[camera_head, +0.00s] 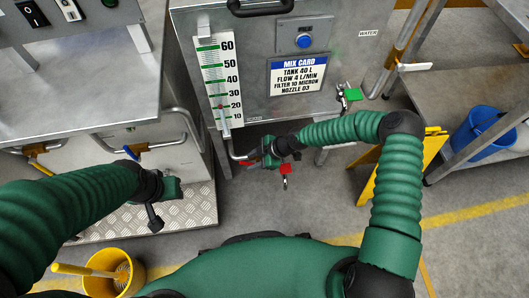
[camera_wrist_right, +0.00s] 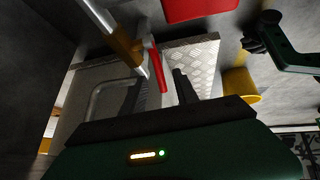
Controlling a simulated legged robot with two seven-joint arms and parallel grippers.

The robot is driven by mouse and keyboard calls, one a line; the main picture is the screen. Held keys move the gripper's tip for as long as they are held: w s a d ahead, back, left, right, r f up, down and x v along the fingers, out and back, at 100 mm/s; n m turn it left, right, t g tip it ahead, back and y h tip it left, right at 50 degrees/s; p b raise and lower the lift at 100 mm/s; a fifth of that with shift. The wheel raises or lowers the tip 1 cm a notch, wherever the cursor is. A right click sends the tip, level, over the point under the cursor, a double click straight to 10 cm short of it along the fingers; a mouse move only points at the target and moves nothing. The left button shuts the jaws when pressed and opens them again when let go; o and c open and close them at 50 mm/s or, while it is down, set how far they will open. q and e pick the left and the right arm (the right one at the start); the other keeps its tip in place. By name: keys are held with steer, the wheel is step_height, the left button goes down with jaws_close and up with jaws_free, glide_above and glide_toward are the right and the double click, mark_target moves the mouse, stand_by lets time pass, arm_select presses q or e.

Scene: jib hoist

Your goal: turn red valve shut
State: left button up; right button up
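The red valve's handle (camera_wrist_right: 158,72) is a narrow red lever beside a brass fitting (camera_wrist_right: 124,44) on a metal pipe. In the right wrist view it lies between the two dark fingers of my right gripper (camera_wrist_right: 161,88), with a gap visible beside it. In the head view the red handle (camera_head: 246,163) is mostly hidden by my right gripper (camera_head: 260,157), below the tank's gauge. My left gripper (camera_head: 153,213) hangs away from the valve, above the floor near the tread plate; its finger gap is not clear.
A red tag (camera_head: 286,170) hangs right of my right gripper. A blue-handled valve (camera_head: 131,152) is at the left cabinet. A yellow bucket (camera_head: 129,272), tread plate (camera_head: 190,212) and yellow stand (camera_head: 370,183) stand around.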

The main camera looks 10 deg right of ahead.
steer(key=p+v, duration=0.5)
steer(key=v, duration=1)
steer(key=shift+p, duration=0.35)
steer(key=shift+d, duration=0.1)
steer(key=shift+c, duration=0.4)
